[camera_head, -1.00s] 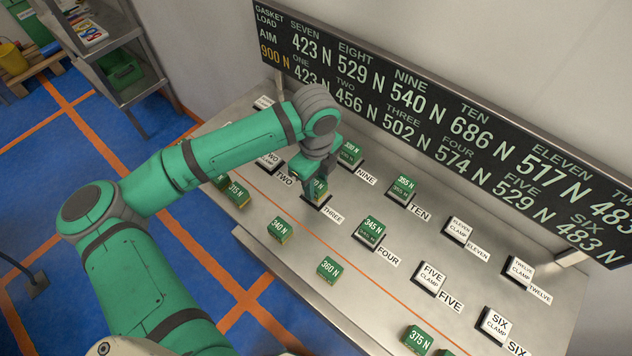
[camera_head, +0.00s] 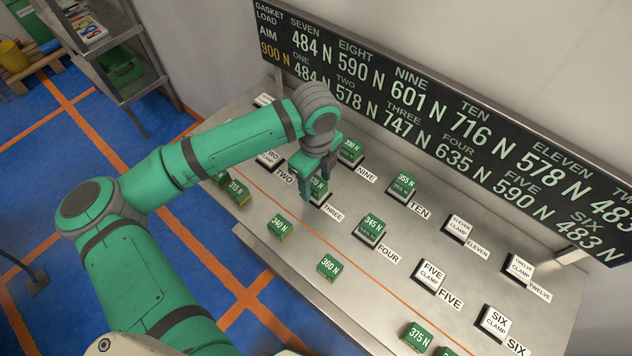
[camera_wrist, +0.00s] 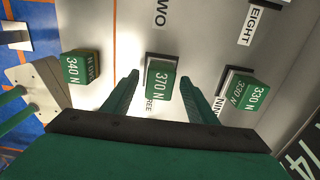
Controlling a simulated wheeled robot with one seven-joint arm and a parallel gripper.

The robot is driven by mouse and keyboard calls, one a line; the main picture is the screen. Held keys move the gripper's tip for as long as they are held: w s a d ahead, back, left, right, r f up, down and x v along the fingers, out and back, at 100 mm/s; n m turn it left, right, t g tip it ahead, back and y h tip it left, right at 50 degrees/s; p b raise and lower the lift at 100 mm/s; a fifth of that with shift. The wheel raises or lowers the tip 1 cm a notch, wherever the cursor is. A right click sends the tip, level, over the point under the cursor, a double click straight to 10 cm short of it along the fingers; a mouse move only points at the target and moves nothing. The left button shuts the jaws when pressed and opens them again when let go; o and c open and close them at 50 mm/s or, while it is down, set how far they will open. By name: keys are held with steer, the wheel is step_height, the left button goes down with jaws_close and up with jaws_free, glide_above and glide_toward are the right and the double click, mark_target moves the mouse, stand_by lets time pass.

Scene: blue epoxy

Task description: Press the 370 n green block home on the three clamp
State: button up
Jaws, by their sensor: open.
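The green 370 N block (camera_head: 318,187) sits on the three clamp, beside the THREE label (camera_head: 333,213). It also shows in the wrist view (camera_wrist: 160,80), with the clamp's dark edge behind it. My gripper (camera_head: 316,181) is open, with one finger on each side of the block. In the wrist view both fingers (camera_wrist: 158,77) stand apart from the block's sides. Most of the three clamp is hidden under the block.
The board (camera_head: 440,120) reads 747 N for three, with aim 900 N. The 330 N (camera_head: 351,149), 355 N (camera_head: 402,188) and 345 N (camera_head: 371,229) blocks sit on nearby clamps. Loose 340 N (camera_head: 280,229) and 360 N (camera_head: 329,267) blocks lie in front of the orange line.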

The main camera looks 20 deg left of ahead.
step_height(320, 180, up, 10)
stand_by(0.4)
steer(key=shift+f, duration=0.1)
